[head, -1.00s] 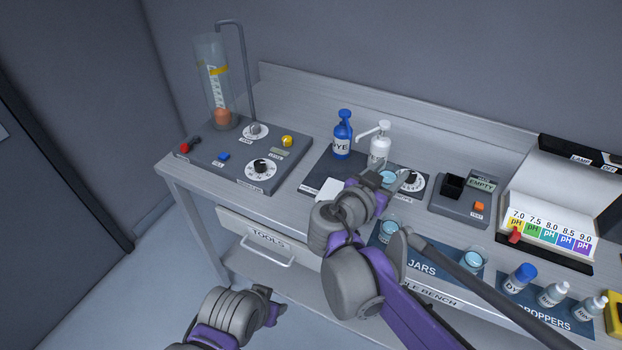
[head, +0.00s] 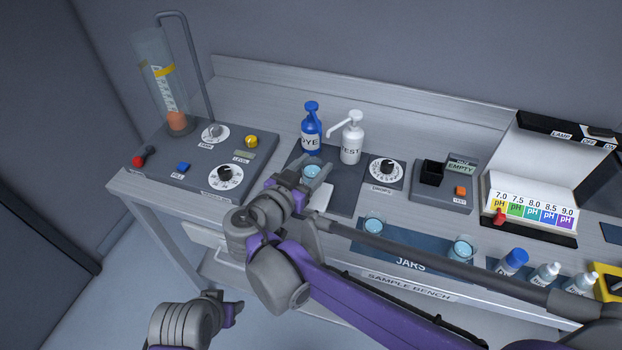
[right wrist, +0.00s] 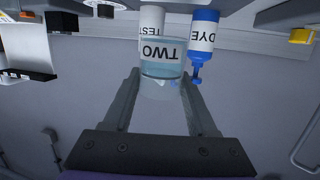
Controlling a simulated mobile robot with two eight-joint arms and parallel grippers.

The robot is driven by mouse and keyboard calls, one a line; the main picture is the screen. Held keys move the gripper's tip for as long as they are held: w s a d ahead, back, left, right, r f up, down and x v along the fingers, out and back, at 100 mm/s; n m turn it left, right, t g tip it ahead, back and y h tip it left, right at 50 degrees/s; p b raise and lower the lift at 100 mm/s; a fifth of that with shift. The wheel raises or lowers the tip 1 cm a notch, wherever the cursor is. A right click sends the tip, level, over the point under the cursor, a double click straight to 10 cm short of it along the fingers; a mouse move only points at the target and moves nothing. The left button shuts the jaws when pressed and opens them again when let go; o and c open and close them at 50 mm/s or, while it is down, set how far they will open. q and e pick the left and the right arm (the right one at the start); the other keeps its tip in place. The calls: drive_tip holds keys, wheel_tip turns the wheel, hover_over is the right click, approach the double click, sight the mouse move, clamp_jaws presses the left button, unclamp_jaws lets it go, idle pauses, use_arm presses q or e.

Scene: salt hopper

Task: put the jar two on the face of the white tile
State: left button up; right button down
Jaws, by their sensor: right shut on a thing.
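Jar two (head: 312,172), a small clear jar of pale blue liquid, is held in my right gripper (head: 306,185) over the dark dispenser mat, in front of the blue DYE bottle. In the right wrist view the jar (right wrist: 162,75) appears upside down, labelled TWO, between the two fingers (right wrist: 160,100). The white tile (head: 322,198) lies at the front of the mat, just right of my right gripper and partly hidden by it. The jar looks apart from the tile. My left gripper (head: 233,312) is low in front of the bench; its jaws are unclear.
The DYE bottle (head: 311,128) and the white TEST pump bottle (head: 351,138) stand close behind the jar. A DROPS dial (head: 387,170) is to the right. Two other jars (head: 374,226) (head: 461,249) stand on the JARS mat (head: 425,248). The hopper panel (head: 190,165) is left.

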sight(307, 183)
drive_tip(key=shift+f+b, duration=0.3)
drive_tip(key=shift+f, duration=1.55)
drive_tip(key=shift+f, duration=0.2)
drive_tip(key=shift+c, duration=1)
unclamp_jaws()
